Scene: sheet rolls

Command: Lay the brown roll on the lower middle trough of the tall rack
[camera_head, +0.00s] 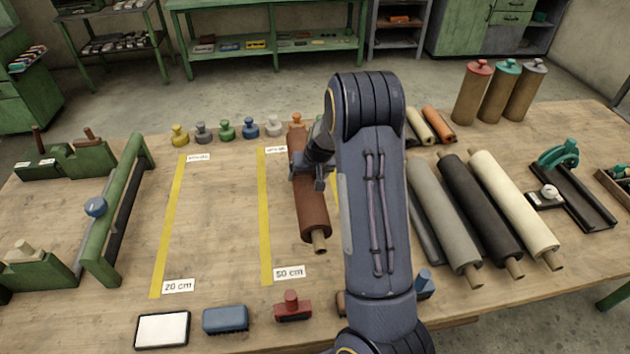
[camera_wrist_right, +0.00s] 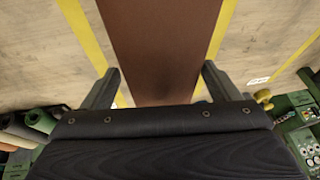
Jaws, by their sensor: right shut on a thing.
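The brown roll (camera_head: 312,205) runs lengthwise between the yellow table lines, with its bare core end toward me. My right gripper (camera_head: 311,178) is shut on it around its middle. In the right wrist view the brown roll (camera_wrist_right: 160,50) passes between the two fingers of the right gripper (camera_wrist_right: 160,88). I cannot tell whether the roll touches the table or hangs just above it. My right arm hides part of the table to the right of it. My left gripper is not in view. I cannot make out a tall rack with troughs in these views.
Grey (camera_head: 445,220), black (camera_head: 482,215) and cream rolls (camera_head: 515,207) lie side by side on the right. Capped upright rolls (camera_head: 505,92) stand behind them. A green frame (camera_head: 115,210) stands on the left. Small blocks (camera_head: 225,319) line the front edge; knobbed weights (camera_head: 227,130) line the back.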

